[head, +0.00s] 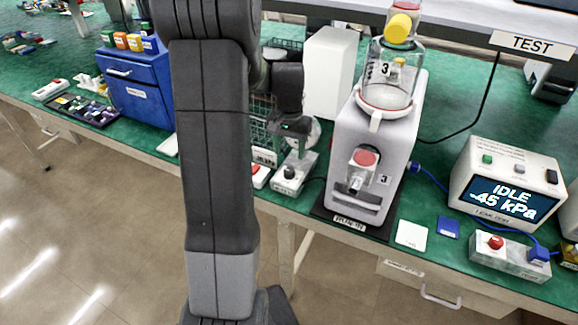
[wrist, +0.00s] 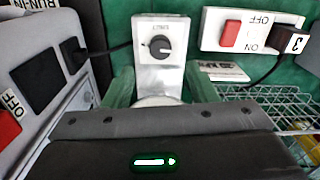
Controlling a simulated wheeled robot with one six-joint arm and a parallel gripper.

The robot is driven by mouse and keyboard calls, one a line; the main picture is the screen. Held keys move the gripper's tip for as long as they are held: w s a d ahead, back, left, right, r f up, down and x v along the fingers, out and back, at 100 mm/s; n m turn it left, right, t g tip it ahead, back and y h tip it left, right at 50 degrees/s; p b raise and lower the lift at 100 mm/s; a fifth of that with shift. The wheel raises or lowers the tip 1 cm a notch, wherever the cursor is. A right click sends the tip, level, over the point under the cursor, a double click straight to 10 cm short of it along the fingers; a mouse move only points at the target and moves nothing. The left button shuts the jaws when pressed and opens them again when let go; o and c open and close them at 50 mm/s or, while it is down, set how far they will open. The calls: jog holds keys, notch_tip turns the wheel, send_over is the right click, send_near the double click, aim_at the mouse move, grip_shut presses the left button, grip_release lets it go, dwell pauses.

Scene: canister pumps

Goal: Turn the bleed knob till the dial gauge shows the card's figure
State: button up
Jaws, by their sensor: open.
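The bleed knob (head: 289,172) is a small black knob on a light box at the bench's front edge. In the wrist view the knob (wrist: 160,46) is round, dark and marked with a pale pointer line. The dial gauge (head: 313,133) has a round pale face behind the knob, partly hidden by my arm; its needle is unreadable. A small card (head: 265,157) beside it ends in "kPa"; its digits are too small to be sure of. My gripper (head: 291,128) is open and empty above the knob box, apart from the knob. Its fingers show in the wrist view (wrist: 162,88).
A white pump (head: 345,130) with a clear canister (head: 389,85) stands to the right. A test box (head: 507,185) reads "IDLE -45 kPa". A switch box with a red rocker (wrist: 231,34) and a wire basket (wrist: 270,106) are close by. A blue drawer cabinet (head: 137,90) stands left.

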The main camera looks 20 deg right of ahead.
aim_at(289, 171)
notch_tip(289, 171, down, 8)
jog(key=shift+r, duration=0.15)
jog(key=c, duration=1)
jog(key=shift+o, duration=0.2)
jog(key=shift+m, duration=0.4)
jog(key=m+b, duration=0.1)
jog(key=m, duration=0.1)
jog(key=shift+m, duration=1.9)
